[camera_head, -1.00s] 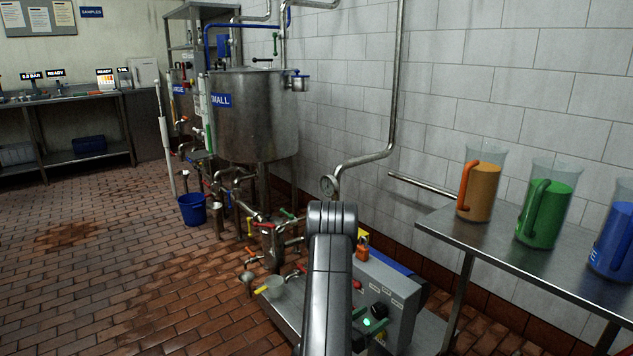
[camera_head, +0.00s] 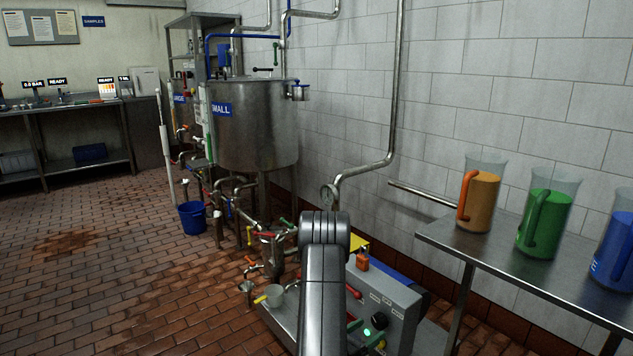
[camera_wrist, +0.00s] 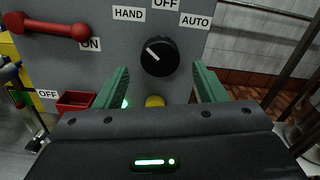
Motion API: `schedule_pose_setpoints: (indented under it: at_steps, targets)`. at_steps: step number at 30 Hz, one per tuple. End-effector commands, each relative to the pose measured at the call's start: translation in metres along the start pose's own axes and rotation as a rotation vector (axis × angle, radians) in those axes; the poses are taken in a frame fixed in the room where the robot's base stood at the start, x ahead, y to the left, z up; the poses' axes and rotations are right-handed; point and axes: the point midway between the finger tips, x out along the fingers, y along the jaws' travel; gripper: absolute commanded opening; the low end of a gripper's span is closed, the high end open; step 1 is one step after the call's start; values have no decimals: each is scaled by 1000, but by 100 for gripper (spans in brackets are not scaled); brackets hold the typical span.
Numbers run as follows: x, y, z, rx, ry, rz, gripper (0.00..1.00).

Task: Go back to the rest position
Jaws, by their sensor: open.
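My gripper (camera_wrist: 160,72) shows in the wrist view with its two green fingers apart. It faces a grey control panel (camera_wrist: 85,62), and nothing is held between the fingers. A black selector knob (camera_wrist: 158,57) is seen between the fingertips, with its white mark toward HAND. Whether the fingers touch it, I cannot tell. In the head view my arm reaches forward and hides part of the grey control box (camera_head: 385,305).
A red lever (camera_wrist: 50,26) is at the panel's upper left. A steel table (camera_head: 500,262) with orange, green and blue jugs stands right. The SMALL tank (camera_head: 255,130) and its pipes stand behind. Tiled floor on the left is open, beside a blue bucket (camera_head: 192,218).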

Motion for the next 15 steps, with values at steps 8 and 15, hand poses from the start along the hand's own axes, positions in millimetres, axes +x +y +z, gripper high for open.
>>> schedule_pose_setpoints:
  at_steps: [8, 15]
  targets:
    - [-45, 1, 0, -4, 2, 5, 64]
    - [-77, 1, 0, -4, 0, 5, 64]
